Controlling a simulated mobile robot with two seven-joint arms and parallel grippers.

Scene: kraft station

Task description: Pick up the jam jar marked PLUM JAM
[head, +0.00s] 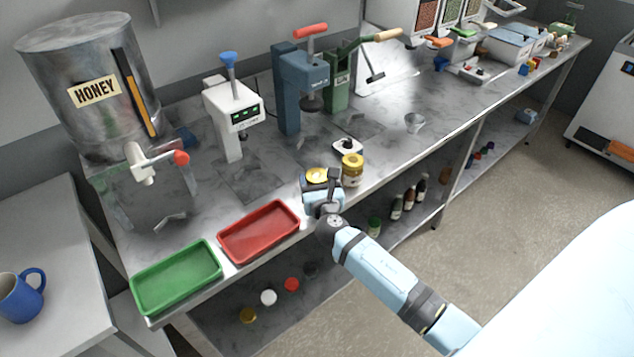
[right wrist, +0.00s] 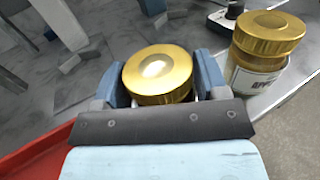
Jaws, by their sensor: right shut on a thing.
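My right gripper (head: 318,182) is at the front edge of the steel counter, left of a second jar. In the right wrist view its blue fingers (right wrist: 160,80) are closed on both sides of a jar with a gold lid (right wrist: 157,70). This held jar also shows in the head view (head: 316,174), mostly covered by the gripper; its label is hidden, so I cannot read its name. The second gold-lidded jar (head: 352,170) stands upright just to the right. In the right wrist view its partly visible label (right wrist: 255,82) seems to start with "AP". My left gripper is not in view.
A red tray (head: 258,255) and a green tray (head: 177,303) lie along the counter's front edge to the left. A small white device with a black knob (head: 347,145) is behind the jars.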

